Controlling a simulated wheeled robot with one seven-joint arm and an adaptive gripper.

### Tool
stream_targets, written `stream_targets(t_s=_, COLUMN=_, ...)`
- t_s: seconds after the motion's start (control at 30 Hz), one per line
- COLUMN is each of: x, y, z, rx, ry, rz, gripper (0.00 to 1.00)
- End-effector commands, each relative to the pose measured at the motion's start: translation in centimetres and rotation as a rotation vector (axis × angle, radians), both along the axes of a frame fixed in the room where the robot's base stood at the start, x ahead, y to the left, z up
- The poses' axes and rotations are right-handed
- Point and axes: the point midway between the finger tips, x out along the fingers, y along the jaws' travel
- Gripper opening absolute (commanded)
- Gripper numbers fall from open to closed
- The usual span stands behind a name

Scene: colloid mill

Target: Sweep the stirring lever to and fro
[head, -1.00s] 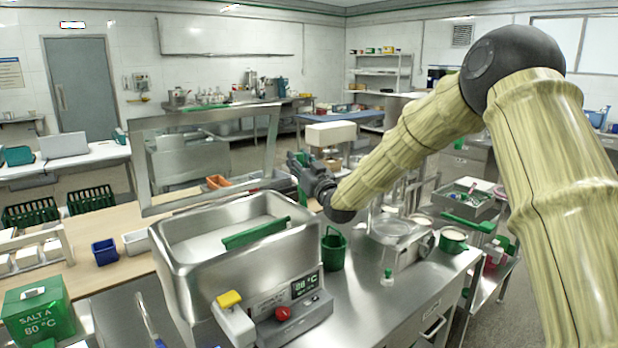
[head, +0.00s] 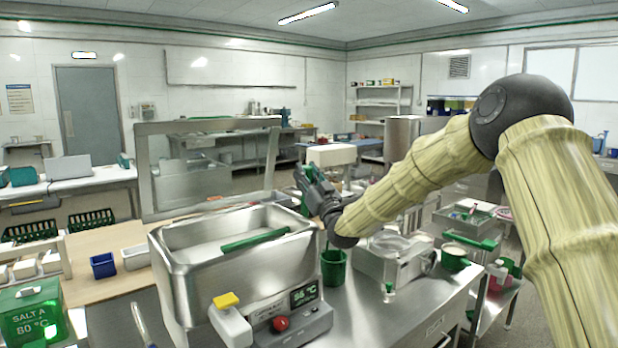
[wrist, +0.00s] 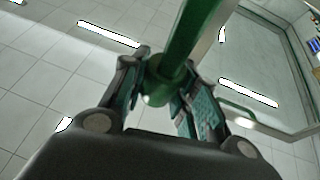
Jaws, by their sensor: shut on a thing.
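A steel vat (head: 176,285) stands at the front left of the bench, holding pale contents. My gripper (head: 304,175) is above and behind the vat's right rear corner in the head view. In the wrist view my gripper (wrist: 168,80) is shut on a green rod with a collar, which I take to be the stirring lever (wrist: 192,35). Its upper end runs out of the picture.
A control box with a red button (head: 281,323) and a yellow-topped lever (head: 226,300) fronts the vat. A green pail (head: 333,268) and a steel appliance (head: 385,262) stand to the right. A green salt box (head: 25,312) is at the left. A steel frame (head: 210,125) rises behind.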

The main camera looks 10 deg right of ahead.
Motion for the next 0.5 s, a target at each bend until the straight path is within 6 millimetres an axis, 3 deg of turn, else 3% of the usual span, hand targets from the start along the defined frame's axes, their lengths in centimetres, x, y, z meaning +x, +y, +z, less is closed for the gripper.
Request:
stream_targets(t_s=0.2, x=0.01, y=-0.09, z=0.1, rx=0.002, ry=0.0, rz=0.0, gripper=0.0)
stream_targets(t_s=0.23, x=0.01, y=-0.09, z=0.1, rx=0.002, ry=0.0, rz=0.0, gripper=0.31)
stream_targets(t_s=0.3, x=0.0, y=-0.11, z=0.1, rx=0.002, ry=0.0, rz=-0.001, gripper=0.44)
stream_targets(t_s=0.37, x=-0.01, y=-0.12, z=0.09, rx=0.001, ry=-0.001, rz=-0.002, gripper=0.52)
stream_targets(t_s=0.5, x=-0.02, y=-0.18, z=0.07, rx=0.001, ry=0.0, rz=-0.002, gripper=0.52)
